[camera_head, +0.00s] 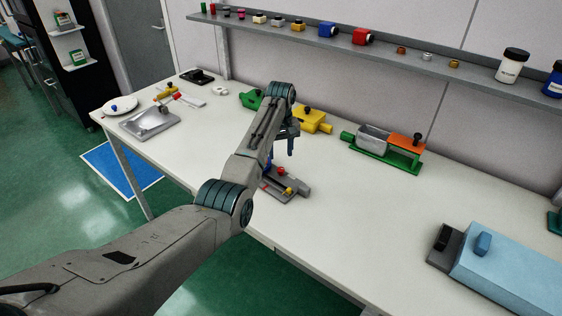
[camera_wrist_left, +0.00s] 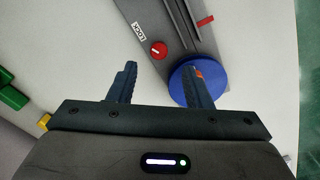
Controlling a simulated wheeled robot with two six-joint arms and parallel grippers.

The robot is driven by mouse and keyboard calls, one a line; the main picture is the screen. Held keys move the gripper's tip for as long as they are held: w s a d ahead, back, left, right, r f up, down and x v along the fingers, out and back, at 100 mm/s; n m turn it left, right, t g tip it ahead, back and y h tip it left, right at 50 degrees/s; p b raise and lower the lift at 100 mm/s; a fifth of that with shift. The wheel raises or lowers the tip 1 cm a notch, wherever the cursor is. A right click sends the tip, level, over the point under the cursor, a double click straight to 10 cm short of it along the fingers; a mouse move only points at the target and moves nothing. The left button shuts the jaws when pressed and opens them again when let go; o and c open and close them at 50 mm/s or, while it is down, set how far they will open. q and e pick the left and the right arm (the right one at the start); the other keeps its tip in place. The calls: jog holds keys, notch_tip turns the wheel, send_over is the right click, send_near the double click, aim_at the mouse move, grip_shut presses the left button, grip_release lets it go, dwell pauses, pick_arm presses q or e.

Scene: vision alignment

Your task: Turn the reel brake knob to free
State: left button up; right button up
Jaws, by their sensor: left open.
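The reel device is a grey plate (camera_head: 294,194) on the table, partly hidden behind my left arm in the head view. Its grey body (camera_wrist_left: 180,22) also shows in the left wrist view. The round red knob (camera_wrist_left: 159,50) has a short white mark and sits beside a white LOCK label (camera_wrist_left: 138,31); no FREE label is visible. A blue disc (camera_wrist_left: 183,82) lies partly behind the right-hand finger. My left gripper (camera_wrist_left: 160,82) is open and empty, with the knob ahead of the gap between its fingers, apart from them. In the head view the gripper (camera_head: 291,150) hangs above the table by the device.
A yellow block (camera_head: 312,121) and a green fixture with an orange top (camera_head: 405,143) stand behind. A light blue machine (camera_head: 510,265) is at right, a grey tray (camera_head: 150,122) at left. A shelf (camera_head: 400,48) runs along the wall. The table's front middle is clear.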

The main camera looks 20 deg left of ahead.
aim_at(281, 169)
pick_arm(q)
notch_tip(281, 169, down, 3)
jog(key=shift+f+p, duration=0.2)
jog(key=shift+p, duration=0.1)
jog(key=shift+w+f, duration=0.2)
jog(key=shift+f, duration=1.4)
jog(key=shift+s, duration=0.1)
jog(key=shift+c, duration=0.3)
grip_shut()
pick_arm(e)
jog(key=shift+w+r, duration=0.2)
jog(key=shift+r, duration=0.55)
